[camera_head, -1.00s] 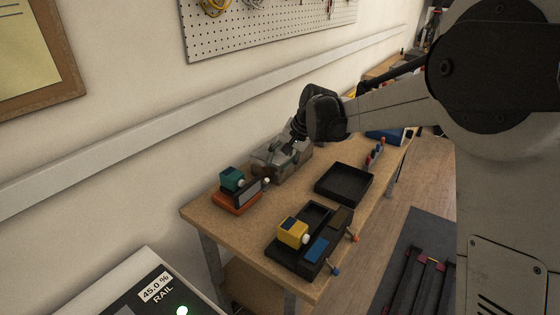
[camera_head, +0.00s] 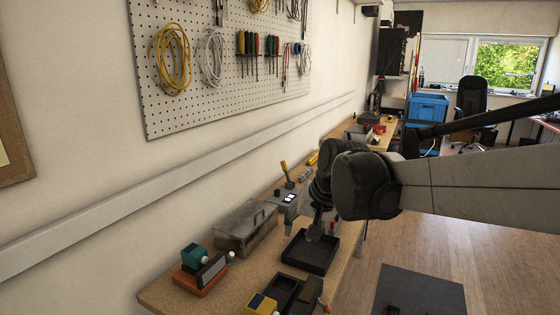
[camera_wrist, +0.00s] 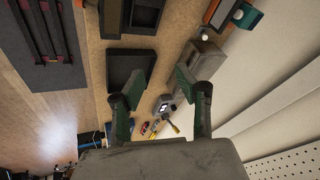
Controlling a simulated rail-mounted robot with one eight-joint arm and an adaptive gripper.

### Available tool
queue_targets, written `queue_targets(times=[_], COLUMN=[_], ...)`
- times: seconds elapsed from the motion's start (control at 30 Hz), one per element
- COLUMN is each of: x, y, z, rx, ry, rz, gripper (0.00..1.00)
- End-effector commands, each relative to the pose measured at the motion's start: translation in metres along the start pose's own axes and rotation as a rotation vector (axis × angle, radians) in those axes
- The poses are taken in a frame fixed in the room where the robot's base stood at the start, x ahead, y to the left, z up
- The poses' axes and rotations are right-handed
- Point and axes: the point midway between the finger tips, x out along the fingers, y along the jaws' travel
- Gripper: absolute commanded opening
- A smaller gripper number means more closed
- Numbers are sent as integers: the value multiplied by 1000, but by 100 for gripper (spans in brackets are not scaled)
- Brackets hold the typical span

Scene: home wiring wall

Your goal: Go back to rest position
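My gripper (camera_head: 318,226) hangs from the dark wrist above the workbench (camera_head: 215,304), close to the black tray (camera_head: 296,262) in the head view. In the wrist view its two fingers (camera_wrist: 157,88) stand well apart, with nothing held between them. The black tray (camera_wrist: 149,62) shows there just past the fingers and looks empty. My gripper appears clear of the bench, but its exact height is hard to tell.
A grey metal box (camera_head: 240,238) and an orange-based unit with a teal block (camera_head: 194,257) stand along the wall side. A yellow block (camera_head: 262,303) is at the front. A pegboard (camera_head: 195,95) hangs above. Open floor (camera_head: 430,255) lies right.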

Motion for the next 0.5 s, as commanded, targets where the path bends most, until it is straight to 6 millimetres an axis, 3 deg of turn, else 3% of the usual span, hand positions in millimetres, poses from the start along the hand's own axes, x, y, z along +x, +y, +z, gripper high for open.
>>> queue_targets(times=[0.2,0.5], x=[-43,-81], y=[40,91], z=[43,110], rx=[-28,-72], ry=[61,137], rz=[54,135], gripper=[32,32])
